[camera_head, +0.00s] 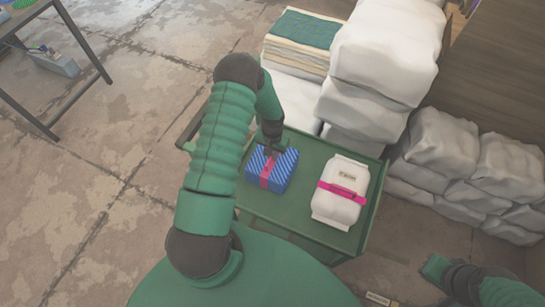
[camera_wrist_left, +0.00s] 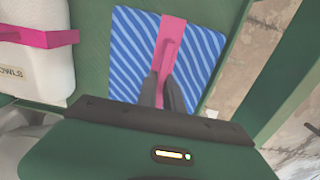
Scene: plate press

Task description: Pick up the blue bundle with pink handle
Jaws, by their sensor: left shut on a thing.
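The blue striped bundle with a pink handle (camera_head: 282,178) lies on the green cart top (camera_head: 310,150), left of a white package. It also shows in the left wrist view (camera_wrist_left: 135,55), with its pink strap (camera_wrist_left: 172,40) running across the middle. My left gripper (camera_head: 270,150) reaches down over the bundle from above. In the left wrist view its two fingers (camera_wrist_left: 162,92) are close together at the pink handle, shut on it. Whether the bundle is clear of the cart top cannot be told. My right gripper (camera_head: 435,268) is at the lower right, its fingers unclear.
White sacks (camera_head: 385,50) are stacked behind and at the right (camera_head: 460,150). Folded cloths (camera_head: 300,40) lie behind the cart. A table (camera_head: 40,50) stands far left; floor between is clear.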

